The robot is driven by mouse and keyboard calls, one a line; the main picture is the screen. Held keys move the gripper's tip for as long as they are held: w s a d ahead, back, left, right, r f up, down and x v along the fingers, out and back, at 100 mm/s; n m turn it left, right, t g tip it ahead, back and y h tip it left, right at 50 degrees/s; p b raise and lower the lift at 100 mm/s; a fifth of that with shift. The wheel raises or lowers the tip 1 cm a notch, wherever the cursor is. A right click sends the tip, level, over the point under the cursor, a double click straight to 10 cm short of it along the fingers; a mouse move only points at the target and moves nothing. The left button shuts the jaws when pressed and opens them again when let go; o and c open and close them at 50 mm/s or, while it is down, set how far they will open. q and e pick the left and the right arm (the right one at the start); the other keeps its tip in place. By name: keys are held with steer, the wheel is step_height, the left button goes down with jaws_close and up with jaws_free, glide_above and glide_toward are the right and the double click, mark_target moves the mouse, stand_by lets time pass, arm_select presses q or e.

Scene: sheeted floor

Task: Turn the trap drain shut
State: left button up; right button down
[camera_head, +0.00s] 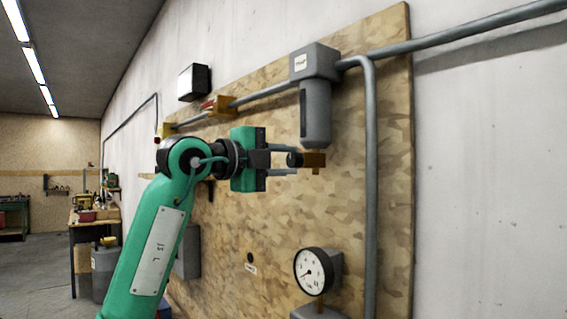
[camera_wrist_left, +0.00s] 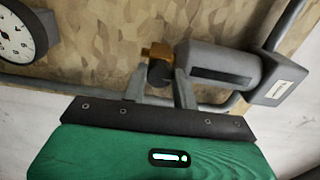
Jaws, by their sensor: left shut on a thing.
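The trap (camera_head: 315,112) is a grey cylinder hanging under a square grey head on the pipe, against the wooden board. Its drain (camera_head: 313,160) is a brass fitting at the lower end with a dark round knob (camera_head: 294,159). My left gripper (camera_head: 290,160) reaches in from the left, its two fingers shut on the dark knob. In the left wrist view the fingers (camera_wrist_left: 160,88) stand on either side of the knob (camera_wrist_left: 160,73), next to the brass fitting (camera_wrist_left: 155,53) and the trap body (camera_wrist_left: 220,68). The fingers partly hide the knob. My right gripper is not in view.
A round gauge (camera_head: 315,271) sits on the board (camera_head: 395,200) below the trap. A grey pipe (camera_head: 371,190) runs down at the right. A yellow valve fitting (camera_head: 222,105) sits on the upper pipe. A workbench (camera_head: 85,225) stands far left.

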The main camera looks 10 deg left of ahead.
arm_select(q)
steer(key=o, duration=1)
steer(key=shift+a, duration=0.1)
steer(key=shift+c, duration=0.2)
steer(key=shift+s+a+f+b, duration=0.1)
steer(key=shift+s+a+b, duration=0.2)
steer(key=shift+a, duration=0.05)
steer(key=b+v, duration=0.4)
steer(key=v, duration=0.9)
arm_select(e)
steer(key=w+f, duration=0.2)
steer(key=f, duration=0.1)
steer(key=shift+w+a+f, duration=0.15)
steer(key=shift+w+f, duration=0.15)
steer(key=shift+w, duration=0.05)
arm_select(q)
steer(key=shift+w+d, duration=0.1)
